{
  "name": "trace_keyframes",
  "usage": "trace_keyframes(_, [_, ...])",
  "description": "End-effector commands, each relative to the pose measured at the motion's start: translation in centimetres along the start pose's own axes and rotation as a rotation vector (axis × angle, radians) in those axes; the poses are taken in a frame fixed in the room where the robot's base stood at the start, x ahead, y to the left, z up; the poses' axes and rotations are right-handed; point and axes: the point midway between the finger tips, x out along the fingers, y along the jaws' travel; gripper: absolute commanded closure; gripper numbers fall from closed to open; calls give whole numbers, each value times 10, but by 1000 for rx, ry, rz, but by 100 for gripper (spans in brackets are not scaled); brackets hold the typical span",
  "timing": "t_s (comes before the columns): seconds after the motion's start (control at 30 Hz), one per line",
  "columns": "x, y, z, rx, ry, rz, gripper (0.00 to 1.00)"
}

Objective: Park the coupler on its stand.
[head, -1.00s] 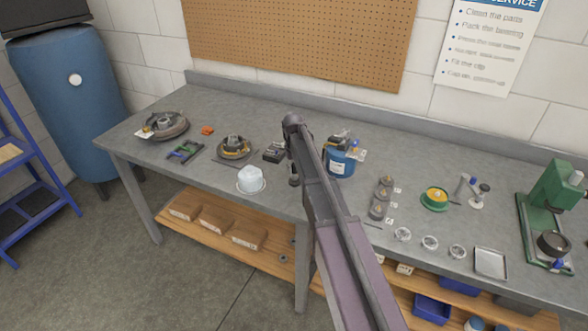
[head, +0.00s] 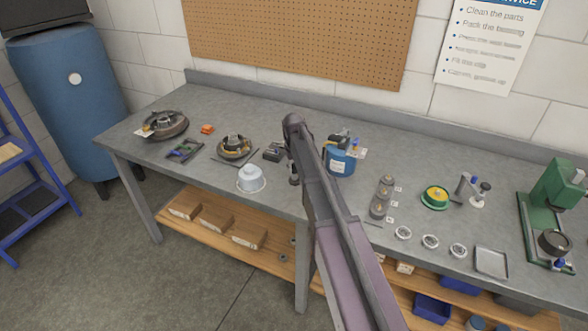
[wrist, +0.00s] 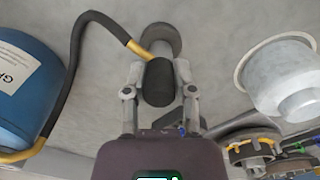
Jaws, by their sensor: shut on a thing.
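In the wrist view, my gripper (wrist: 160,76) is shut on the coupler (wrist: 158,84), a black cylinder between the two fingers. A black hose (wrist: 78,50) with brass ends runs from beside the coupler to the blue grease can (wrist: 22,85). A grey round piece (wrist: 160,38), possibly the stand, shows just beyond the coupler. I cannot tell whether they touch. In the head view, my gripper (head: 293,176) is low over the bench, largely hidden by my arm, left of the blue can (head: 340,163).
A pale domed container (head: 251,180) stands at the bench front, left of my gripper. A bearing hub (head: 235,147) and a dark block (head: 274,151) lie behind it. Small cups, a tray (head: 491,262) and a green press (head: 555,195) stand to the right.

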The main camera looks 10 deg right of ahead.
Motion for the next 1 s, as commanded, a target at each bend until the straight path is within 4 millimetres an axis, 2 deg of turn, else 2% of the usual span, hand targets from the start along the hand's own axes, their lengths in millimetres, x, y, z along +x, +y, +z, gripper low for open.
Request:
trace_keyframes(0.97, [2, 0, 0, 1, 0, 0, 100])
trace_keyframes(1.0, [2, 0, 0, 1, 0, 0, 54])
